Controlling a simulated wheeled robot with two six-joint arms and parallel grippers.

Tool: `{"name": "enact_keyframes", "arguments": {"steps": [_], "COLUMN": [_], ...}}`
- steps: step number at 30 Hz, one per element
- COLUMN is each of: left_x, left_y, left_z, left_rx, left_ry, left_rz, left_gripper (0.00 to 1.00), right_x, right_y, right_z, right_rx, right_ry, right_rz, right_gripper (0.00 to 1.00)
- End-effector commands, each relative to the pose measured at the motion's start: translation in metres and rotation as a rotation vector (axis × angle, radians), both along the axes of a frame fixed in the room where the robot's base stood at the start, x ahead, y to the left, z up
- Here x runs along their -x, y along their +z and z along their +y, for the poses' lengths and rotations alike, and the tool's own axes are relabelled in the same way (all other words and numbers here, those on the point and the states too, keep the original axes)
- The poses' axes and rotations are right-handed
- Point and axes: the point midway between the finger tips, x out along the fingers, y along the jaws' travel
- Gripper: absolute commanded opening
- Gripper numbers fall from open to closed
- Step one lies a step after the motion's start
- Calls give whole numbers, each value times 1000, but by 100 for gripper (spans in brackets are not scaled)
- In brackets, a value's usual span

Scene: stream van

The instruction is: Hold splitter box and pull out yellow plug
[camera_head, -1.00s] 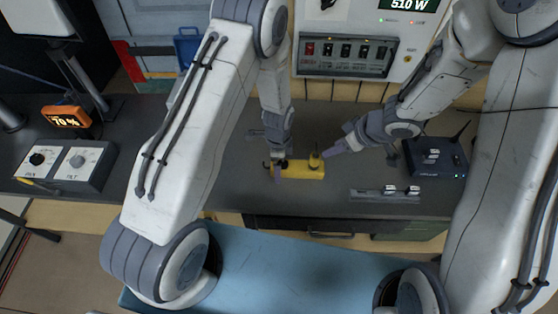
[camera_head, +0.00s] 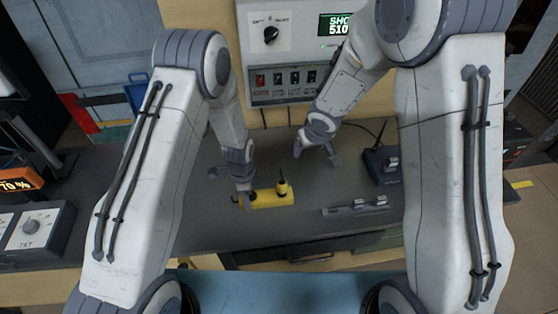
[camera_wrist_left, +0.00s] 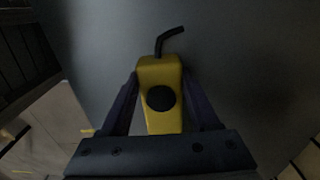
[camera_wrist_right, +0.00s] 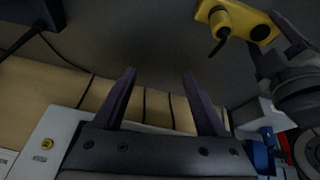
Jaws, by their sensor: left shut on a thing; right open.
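The yellow splitter box (camera_head: 262,199) lies on the dark worktop in the head view. My left gripper (camera_head: 243,199) is shut on its left end; in the left wrist view its fingers clasp the box (camera_wrist_left: 160,72) from both sides, with a round black spot on its face. The yellow plug (camera_head: 282,187) stands upright at the box's right end, its black cable end upward; it also shows in the right wrist view (camera_wrist_right: 219,22). Whether it is fully seated cannot be told. My right gripper (camera_head: 316,154) is open and empty, behind and right of the plug, apart from it.
A dark blue device with an antenna (camera_head: 381,165) stands right of the box. A grey strip with switches (camera_head: 355,208) lies at the worktop's front right. The switch panel (camera_head: 287,80) rises behind. Worktop between box and panel is mostly clear.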

Motion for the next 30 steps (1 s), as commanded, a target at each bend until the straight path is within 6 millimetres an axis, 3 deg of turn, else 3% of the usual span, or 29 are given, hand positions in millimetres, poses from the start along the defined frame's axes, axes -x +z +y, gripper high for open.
{"name": "enact_keyframes", "arguments": {"steps": [4,12,20,23,30], "left_x": [-1,-1,-1,-1,-1], "left_y": [0,0,0,0,0], "left_z": [0,0,0,0,0], "left_rx": [1,1,1,1,1], "left_ry": [0,1,1,1,0], "left_rz": [-1,-2,-2,-2,-2], "left_gripper": [0,0,0,0,0], "right_x": [-3,27,42,42,43], "right_y": [1,4,3,-7,-52], "right_z": [8,52,74,74,73], "right_rx": [-9,-79,-107,-107,-105], "right_ry": [-300,-669,-765,-768,-768], "right_rz": [87,317,414,418,419], "right_gripper": [74,74,74,74,74]}}
